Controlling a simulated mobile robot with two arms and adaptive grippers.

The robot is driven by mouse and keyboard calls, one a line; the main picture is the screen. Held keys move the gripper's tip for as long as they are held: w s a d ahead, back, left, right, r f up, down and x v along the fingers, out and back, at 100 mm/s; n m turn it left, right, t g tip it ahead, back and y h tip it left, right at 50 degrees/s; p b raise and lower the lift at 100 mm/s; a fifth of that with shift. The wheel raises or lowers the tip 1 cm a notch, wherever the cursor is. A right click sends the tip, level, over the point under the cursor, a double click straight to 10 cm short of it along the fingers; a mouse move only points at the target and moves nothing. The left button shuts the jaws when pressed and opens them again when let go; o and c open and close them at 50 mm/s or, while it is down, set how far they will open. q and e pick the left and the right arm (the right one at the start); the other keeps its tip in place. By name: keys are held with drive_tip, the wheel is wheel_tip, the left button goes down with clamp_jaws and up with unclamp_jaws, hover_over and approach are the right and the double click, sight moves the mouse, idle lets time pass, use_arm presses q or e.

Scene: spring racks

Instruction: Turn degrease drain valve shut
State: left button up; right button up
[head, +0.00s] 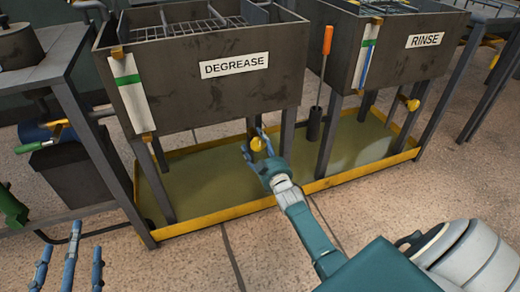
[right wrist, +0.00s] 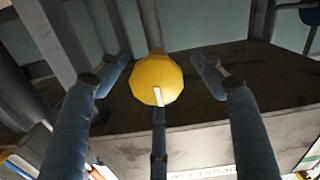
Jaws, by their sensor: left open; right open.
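The degrease tank (head: 205,85) is a dark grey box on legs with a DEGREASE label. Its drain valve is a yellow round knob (head: 258,144) below the tank. In the right wrist view the knob (right wrist: 150,75) is faceted, with a pale mark on its face. My right gripper (head: 254,140) is open at the knob, its blue fingers spread around it. In the right wrist view, side fingers (right wrist: 158,75) stand left and right with visible gaps, and a third finger reaches below the knob. My left gripper (head: 70,243) is open and empty at the lower left.
A rinse tank (head: 400,55) stands to the right with its own yellow knob (head: 411,104). An orange-handled tool (head: 327,42) stands upright between the tanks. A yellow-rimmed tray (head: 240,208) lies under both. A bench (head: 50,65) is at left. Floor in front is open.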

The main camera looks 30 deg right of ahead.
drive_tip(key=v, duration=1.1)
drive_tip(key=shift+s+a, duration=0.25)
drive_tip(key=shift+s, duration=0.1)
